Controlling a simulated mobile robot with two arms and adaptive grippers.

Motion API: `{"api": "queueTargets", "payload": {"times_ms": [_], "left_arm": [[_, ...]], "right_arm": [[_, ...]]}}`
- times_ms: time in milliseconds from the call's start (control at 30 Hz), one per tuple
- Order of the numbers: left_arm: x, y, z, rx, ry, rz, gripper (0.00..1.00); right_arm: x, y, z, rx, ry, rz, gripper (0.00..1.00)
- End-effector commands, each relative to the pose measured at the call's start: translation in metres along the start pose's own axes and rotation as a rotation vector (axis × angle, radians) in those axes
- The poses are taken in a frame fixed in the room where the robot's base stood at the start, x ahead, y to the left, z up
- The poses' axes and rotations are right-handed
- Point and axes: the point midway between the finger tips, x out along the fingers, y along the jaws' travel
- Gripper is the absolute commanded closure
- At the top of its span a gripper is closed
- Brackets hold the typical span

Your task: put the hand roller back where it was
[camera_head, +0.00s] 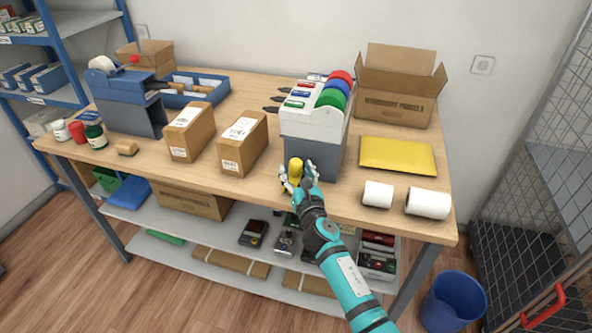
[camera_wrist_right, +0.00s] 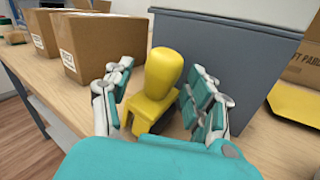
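The yellow hand roller (camera_head: 295,169) has a rounded knob on a blocky body and is upright by the counter's front edge, before the grey base of the label dispenser. In the right wrist view the hand roller (camera_wrist_right: 160,80) is between my right fingers. My right gripper (camera_head: 297,180) is around it, and in the right wrist view the gripper (camera_wrist_right: 160,95) is open, with a narrow gap on the left side of the knob. Its underside is hard to make out. My left gripper is not in view.
The dispenser (camera_head: 312,125) with coloured rolls stands close behind. Two brown cartons (camera_head: 243,145) stand to its left. A yellow envelope (camera_head: 398,155) and white paper rolls (camera_head: 428,204) lie to the right. An open box (camera_head: 395,100) is behind them. The counter's front edge is close.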

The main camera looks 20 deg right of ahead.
Motion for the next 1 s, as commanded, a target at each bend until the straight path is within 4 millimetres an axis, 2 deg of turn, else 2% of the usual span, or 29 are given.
{"api": "queueTargets", "payload": {"times_ms": [333, 533, 600, 800, 1000], "left_arm": [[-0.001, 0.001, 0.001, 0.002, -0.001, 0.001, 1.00], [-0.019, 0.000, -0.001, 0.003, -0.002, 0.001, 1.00], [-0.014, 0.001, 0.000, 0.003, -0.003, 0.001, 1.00], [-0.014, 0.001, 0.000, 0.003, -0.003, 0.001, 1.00], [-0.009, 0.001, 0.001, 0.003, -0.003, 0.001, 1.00]], "right_arm": [[0.001, 0.001, 0.005, 0.001, -0.006, 0.002, 0.43], [-0.001, 0.004, 0.021, 0.002, -0.006, 0.001, 0.43], [-0.018, 0.002, 0.014, -0.002, -0.004, 0.002, 0.43], [-0.065, 0.003, 0.015, 0.000, -0.006, 0.003, 0.43], [-0.102, 0.003, 0.014, 0.000, -0.007, 0.003, 0.43]]}}
